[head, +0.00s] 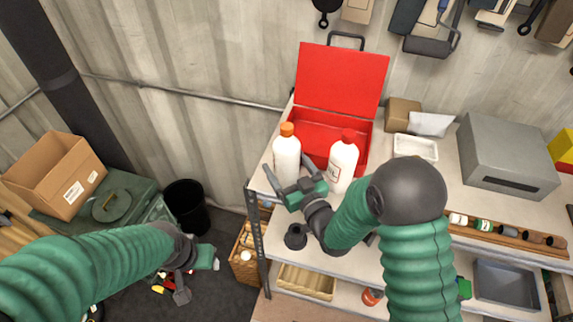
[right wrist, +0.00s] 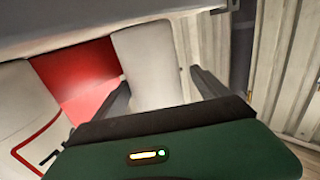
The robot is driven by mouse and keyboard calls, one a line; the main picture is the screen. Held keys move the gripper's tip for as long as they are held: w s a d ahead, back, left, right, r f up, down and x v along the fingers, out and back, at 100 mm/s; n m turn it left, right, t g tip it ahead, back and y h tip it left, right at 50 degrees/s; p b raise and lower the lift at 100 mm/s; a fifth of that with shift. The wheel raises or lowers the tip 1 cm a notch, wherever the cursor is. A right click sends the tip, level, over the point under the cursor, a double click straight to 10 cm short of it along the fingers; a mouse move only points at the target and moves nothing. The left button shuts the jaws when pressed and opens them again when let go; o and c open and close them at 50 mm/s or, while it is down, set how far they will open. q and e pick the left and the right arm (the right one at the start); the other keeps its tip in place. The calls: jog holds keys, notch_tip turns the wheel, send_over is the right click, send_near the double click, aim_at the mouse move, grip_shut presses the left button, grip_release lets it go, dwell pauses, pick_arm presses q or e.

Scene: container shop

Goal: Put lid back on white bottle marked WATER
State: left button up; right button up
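Two white bottles stand on the top shelf in front of the open red box. The left bottle (head: 286,158) has an orange lid (head: 287,129) on top. The right bottle (head: 342,165) has a red lid (head: 348,136) and a label too small to read; I cannot tell which is marked WATER. My right gripper (head: 291,171) is open at the left bottle's lower front. In the right wrist view a white bottle (right wrist: 145,60) shows between its spread fingers; contact cannot be told. My left gripper (head: 196,274) is open and low at the left, over the floor, away from the bottles.
The red box (head: 340,80) stands behind the bottles. A small dark round object (head: 295,236) is below my right gripper. A white tray (head: 415,146) and a grey metal box (head: 514,155) are to the right. A black bin (head: 186,206) stands on the floor at left.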

jog(key=shift+d, duration=0.5)
jog(key=shift+s+d+f, duration=0.1)
jog(key=shift+s+d, duration=0.15)
pick_arm(q)
jog(key=r+p, duration=0.3)
jog(key=d+r+p, duration=0.1)
jog(key=r+p, duration=0.1)
jog(key=shift+r, duration=0.2)
pick_arm(e)
jog(key=v, duration=1.1)
jog(key=shift+s, duration=0.2)
pick_arm(q)
jog(key=shift+a, duration=0.2)
pick_arm(e)
jog(key=shift+a, duration=0.2)
pick_arm(q)
jog(key=shift+f, duration=0.1)
